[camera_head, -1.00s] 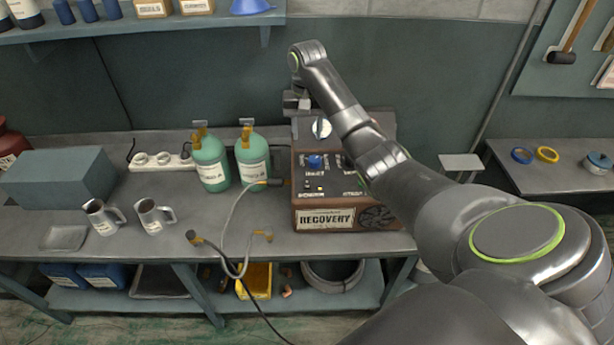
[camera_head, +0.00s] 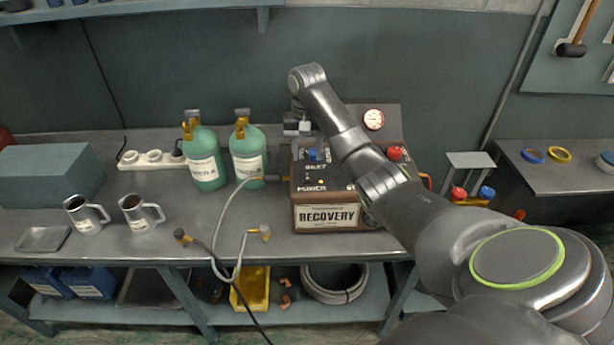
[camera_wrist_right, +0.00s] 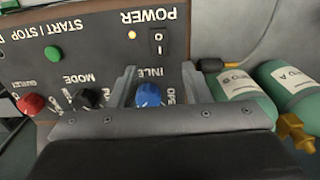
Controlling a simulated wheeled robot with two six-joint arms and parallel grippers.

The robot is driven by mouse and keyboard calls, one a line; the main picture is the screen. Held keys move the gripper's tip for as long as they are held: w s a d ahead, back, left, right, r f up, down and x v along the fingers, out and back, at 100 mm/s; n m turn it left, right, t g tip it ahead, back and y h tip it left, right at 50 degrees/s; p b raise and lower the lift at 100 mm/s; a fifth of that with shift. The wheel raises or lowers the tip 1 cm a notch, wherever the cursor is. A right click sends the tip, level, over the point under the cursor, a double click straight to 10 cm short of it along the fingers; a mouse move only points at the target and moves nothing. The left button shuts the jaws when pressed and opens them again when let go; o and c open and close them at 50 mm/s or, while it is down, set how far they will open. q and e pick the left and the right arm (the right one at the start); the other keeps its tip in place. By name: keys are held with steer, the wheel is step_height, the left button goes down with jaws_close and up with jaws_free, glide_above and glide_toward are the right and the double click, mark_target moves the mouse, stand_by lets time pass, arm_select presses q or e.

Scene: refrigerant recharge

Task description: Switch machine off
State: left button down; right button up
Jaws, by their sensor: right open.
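The brown recovery machine (camera_head: 327,217) stands on the bench, partly hidden by my right arm. In the right wrist view its panel (camera_wrist_right: 110,55) appears upside down. The power switch (camera_wrist_right: 158,42), marked I and O, sits beside a lit amber lamp (camera_wrist_right: 132,34). The blue inlet knob (camera_wrist_right: 148,95) shows between the fingers in that picture; I cannot tell whether they touch it. My right gripper (camera_wrist_right: 158,72) is open, with its tips pointing toward the switch area. In the head view the right gripper (camera_head: 298,124) is over the machine's left rear. The left gripper is not in view.
Two green cylinders (camera_head: 205,160) (camera_head: 249,152) stand left of the machine, with a grey hose (camera_head: 222,225) nearby. Two metal mugs (camera_head: 86,214) (camera_head: 140,213) stand further left. A red knob (camera_head: 395,153) and gauge (camera_head: 373,119) are at the machine's right.

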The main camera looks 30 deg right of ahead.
mark_target(307, 174)
arm_select(q)
steer(key=shift+p, duration=0.5)
arm_select(e)
steer(key=shift+f, duration=3)
steer(key=shift+c, duration=0.3)
